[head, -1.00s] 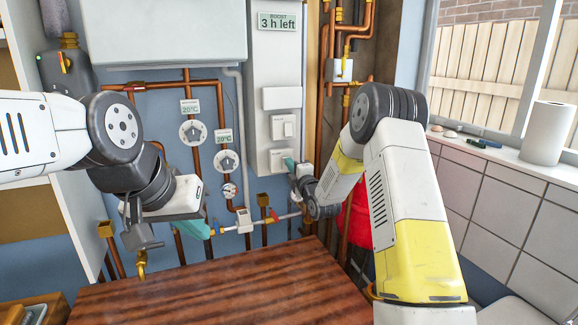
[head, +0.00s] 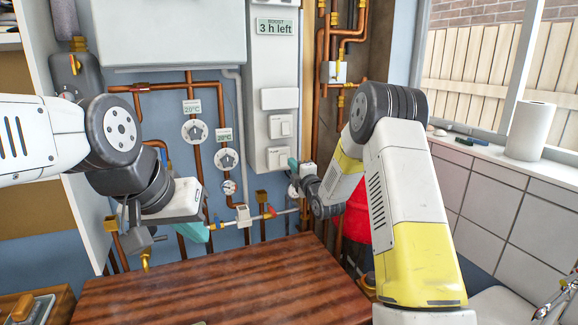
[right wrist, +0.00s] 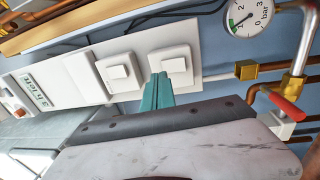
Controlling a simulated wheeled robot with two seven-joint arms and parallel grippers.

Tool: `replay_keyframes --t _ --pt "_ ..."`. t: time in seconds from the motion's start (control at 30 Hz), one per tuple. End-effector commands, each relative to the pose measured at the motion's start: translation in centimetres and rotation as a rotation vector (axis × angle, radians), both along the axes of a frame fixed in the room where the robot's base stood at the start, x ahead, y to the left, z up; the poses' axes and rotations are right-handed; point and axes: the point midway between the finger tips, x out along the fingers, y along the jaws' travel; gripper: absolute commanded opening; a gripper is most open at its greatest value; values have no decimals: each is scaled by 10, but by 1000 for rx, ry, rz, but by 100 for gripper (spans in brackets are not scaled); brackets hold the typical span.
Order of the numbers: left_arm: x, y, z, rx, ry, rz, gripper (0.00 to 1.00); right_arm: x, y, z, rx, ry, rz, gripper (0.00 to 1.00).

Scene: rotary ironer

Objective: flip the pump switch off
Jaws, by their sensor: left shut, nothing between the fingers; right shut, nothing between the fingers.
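Two white rocker switches sit on the white panel: an upper switch (head: 281,126) and a lower switch (head: 277,158). I cannot read which is the pump switch. In the right wrist view the upper one (right wrist: 118,72) is left of the lower one (right wrist: 173,64). My right gripper (head: 293,164) is shut and empty, its teal fingertips at the right edge of the lower switch's plate. In the right wrist view the fingertips (right wrist: 159,82) overlap that plate's near corner; contact cannot be told. My left gripper (head: 196,232) is shut and empty, low at the left, away from the switches.
A "3 h left" display (head: 276,28) tops the panel. Dials (head: 195,131), copper pipes and a pressure gauge (right wrist: 248,16) are close by. A red-handled valve (right wrist: 286,106) is near my right gripper. A wooden top (head: 220,282) lies below.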

Motion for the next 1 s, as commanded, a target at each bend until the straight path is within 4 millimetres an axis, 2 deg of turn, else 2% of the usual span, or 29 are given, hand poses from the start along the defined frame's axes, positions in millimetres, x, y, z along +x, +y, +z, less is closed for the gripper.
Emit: replay_keyframes --t 0.53,0.7,1.0 --pt "0 0 0 0 1 0 0 -71 -27 8 -1 3 -2 0" --pt "0 0 0 0 1 0 0 -80 -30 9 0 2 -2 0" --pt "0 0 0 0 1 0 0 -80 -30 9 -1 2 -1 0"
